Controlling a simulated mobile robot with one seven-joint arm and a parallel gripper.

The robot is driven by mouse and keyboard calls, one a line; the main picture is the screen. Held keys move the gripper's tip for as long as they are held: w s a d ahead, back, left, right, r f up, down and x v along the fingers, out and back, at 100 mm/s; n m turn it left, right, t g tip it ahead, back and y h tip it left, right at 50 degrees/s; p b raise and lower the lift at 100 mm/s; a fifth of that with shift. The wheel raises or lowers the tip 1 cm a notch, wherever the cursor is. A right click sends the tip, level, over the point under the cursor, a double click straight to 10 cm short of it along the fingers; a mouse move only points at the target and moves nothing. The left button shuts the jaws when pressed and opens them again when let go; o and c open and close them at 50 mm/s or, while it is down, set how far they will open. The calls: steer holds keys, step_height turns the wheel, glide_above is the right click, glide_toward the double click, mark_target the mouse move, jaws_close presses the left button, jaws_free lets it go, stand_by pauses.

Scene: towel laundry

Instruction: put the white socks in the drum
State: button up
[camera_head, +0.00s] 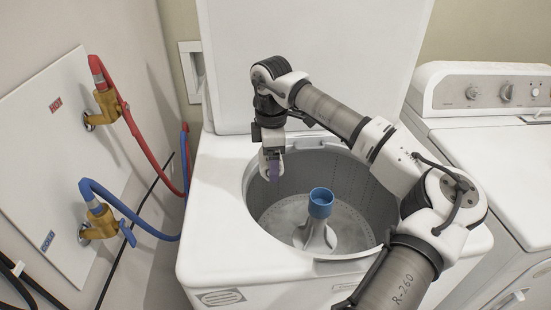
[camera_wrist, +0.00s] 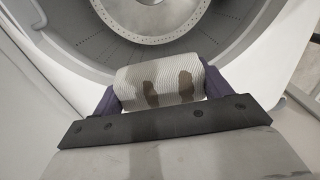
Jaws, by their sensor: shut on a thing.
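My gripper (camera_head: 271,165) points down over the left back part of the open washer drum (camera_head: 275,212). In the wrist view my gripper (camera_wrist: 158,92) is shut on a rolled white ribbed bundle with brown stains, the white socks (camera_wrist: 133,80). The socks sit between the two purple-dark fingers. In the head view only a small pale part of the socks (camera_head: 266,166) shows at the fingertips. The drum (camera_wrist: 95,45) also shows behind the socks in the wrist view. I cannot see other socks in the drum.
A pale agitator (camera_head: 316,236) with a blue cap (camera_head: 321,203) stands in the middle of the drum. The washer's raised lid (camera_head: 310,60) is behind my arm. Red and blue hoses (camera_head: 140,215) run along the left wall. A second white machine (camera_head: 490,150) stands at right.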

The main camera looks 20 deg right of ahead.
steer(key=shift+a+f, duration=0.25)
steer(key=shift+f, duration=0.05)
step_height(320, 180, down, 6)
steer(key=b, duration=0.4)
steer(key=shift+f, duration=0.2)
steer(key=shift+d, duration=0.1)
steer(key=o, duration=1)
step_height(320, 180, up, 12)
steer(key=p, duration=0.6)
